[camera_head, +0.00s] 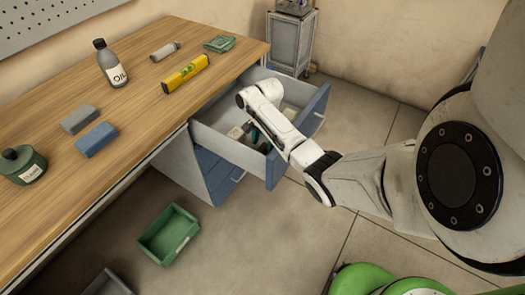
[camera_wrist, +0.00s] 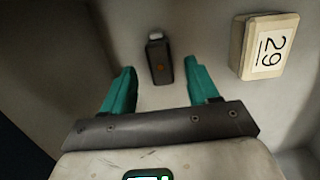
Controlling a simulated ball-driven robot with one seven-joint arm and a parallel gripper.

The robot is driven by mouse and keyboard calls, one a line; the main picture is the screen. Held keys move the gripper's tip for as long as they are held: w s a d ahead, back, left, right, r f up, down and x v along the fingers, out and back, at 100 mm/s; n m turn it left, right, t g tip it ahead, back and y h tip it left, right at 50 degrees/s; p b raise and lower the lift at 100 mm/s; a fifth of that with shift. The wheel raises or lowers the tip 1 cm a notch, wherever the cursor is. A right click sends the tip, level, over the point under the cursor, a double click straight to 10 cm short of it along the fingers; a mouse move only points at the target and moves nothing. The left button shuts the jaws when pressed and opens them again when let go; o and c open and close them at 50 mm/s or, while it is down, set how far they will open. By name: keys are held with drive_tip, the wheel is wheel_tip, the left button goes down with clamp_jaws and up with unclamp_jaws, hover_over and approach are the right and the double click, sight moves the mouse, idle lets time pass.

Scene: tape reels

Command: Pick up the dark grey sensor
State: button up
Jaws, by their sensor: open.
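The dark grey sensor (camera_wrist: 158,66) is a small dark block with a pale end and an orange mark, lying on the drawer floor in the wrist view. My gripper (camera_wrist: 161,77) is open, with one teal finger on either side of the sensor's line. The sensor shows in the gap between the fingertips, and the fingers look apart from it. In the head view my arm reaches down into the open drawer (camera_head: 287,172), and my gripper (camera_head: 254,136) is low inside it. I cannot make out the sensor for certain there.
A cream block marked 29 (camera_wrist: 266,46) lies right of the sensor, near the right finger. Drawer walls enclose the space. The wooden desk (camera_head: 130,165) beside it holds an oil bottle (camera_head: 111,66) and a yellow level (camera_head: 186,74). A green bin (camera_head: 168,236) is on the floor.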

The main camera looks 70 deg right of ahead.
sight(263, 147)
drive_tip(key=shift+w+a+f, duration=0.1)
drive_tip(key=shift+a+f, duration=0.1)
drive_tip(key=shift+f, duration=1.45)
drive_tip(key=c, duration=1)
